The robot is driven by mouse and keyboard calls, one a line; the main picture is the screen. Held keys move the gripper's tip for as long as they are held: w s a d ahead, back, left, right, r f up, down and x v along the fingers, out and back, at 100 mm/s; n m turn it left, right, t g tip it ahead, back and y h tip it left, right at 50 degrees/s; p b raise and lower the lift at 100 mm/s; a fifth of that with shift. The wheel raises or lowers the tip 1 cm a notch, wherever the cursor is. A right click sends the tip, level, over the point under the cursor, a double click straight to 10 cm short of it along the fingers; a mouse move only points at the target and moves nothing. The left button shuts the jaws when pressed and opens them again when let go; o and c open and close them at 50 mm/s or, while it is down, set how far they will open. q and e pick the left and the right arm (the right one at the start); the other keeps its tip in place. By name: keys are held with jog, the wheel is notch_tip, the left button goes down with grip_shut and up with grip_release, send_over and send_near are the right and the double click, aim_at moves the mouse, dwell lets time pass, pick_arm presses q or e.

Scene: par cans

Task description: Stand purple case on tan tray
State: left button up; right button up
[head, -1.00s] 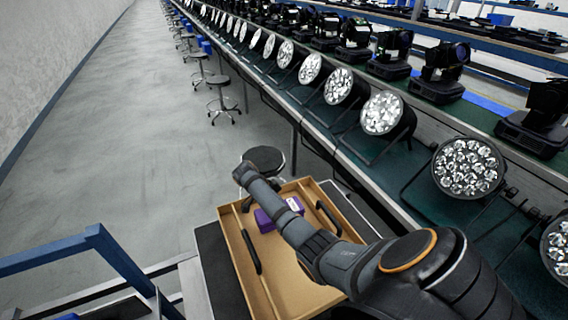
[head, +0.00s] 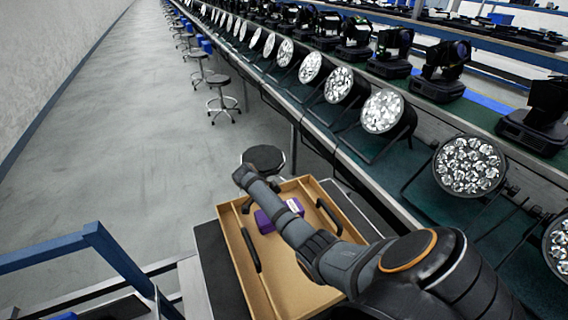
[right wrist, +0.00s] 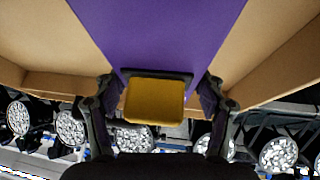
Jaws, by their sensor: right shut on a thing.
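The purple case (head: 266,222) is inside the tan tray (head: 237,241), near its far end and partly hidden behind my right arm. It fills the upper middle of the right wrist view (right wrist: 160,35). My right gripper (right wrist: 160,78) is shut on the case, with a finger at each side of it. A yellow block-like piece in a dark frame shows between the fingers; I cannot tell what it belongs to. I cannot tell whether the case touches the tray floor or is fully upright. My left gripper is not in view.
The tray has dark handles (head: 251,250) and low walls. A long bench with par cans (head: 468,165) and moving-head lights runs along the right. A round black stool (head: 264,158) stands just beyond the tray. A blue rail (head: 110,250) is at lower left.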

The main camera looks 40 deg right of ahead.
jog(key=o, duration=1.9)
jog(key=v, duration=0.7)
jog(key=shift+a+r, duration=0.15)
jog(key=shift+r, duration=0.15)
jog(key=shift+f, duration=0.1)
